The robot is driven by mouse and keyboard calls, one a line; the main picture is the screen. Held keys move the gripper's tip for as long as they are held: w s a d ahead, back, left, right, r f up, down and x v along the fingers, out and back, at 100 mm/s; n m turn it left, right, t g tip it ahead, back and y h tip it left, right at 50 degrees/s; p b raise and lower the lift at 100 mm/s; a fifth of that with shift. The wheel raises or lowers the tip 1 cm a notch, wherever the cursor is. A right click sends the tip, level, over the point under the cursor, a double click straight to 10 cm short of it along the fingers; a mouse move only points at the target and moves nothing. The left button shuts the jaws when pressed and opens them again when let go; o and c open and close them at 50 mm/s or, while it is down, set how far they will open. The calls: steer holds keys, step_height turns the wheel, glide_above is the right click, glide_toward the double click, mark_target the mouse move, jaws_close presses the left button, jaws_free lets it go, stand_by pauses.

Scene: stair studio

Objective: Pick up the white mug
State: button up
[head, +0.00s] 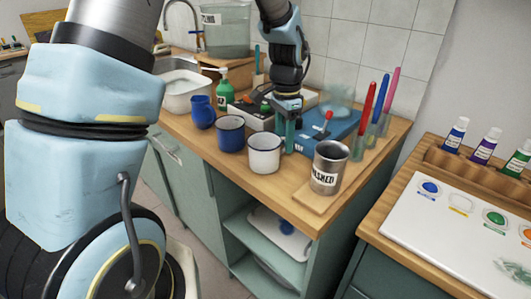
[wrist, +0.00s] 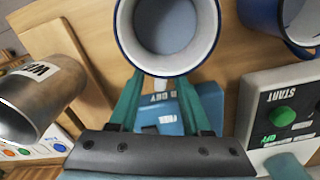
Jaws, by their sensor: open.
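The white mug (head: 264,155) has a dark blue rim and stands upright on the wooden counter, between a dark blue mug and a metal can. In the wrist view the white mug (wrist: 167,68) is seen from above, empty, at the top centre. My gripper (head: 289,145) points down just behind and to the right of it. In the wrist view my gripper (wrist: 159,80) is open, with its two teal fingertips close to the mug's rim.
The dark blue mug (head: 231,133) and a blue jug (head: 203,112) stand to the left. The metal can (head: 330,168) stands right, near the counter edge. Behind are a blue tray (head: 325,137), coloured tubes (head: 369,107) and a box with a green START button (wrist: 282,116).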

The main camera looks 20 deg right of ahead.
jaws_close()
stand_by(1.4)
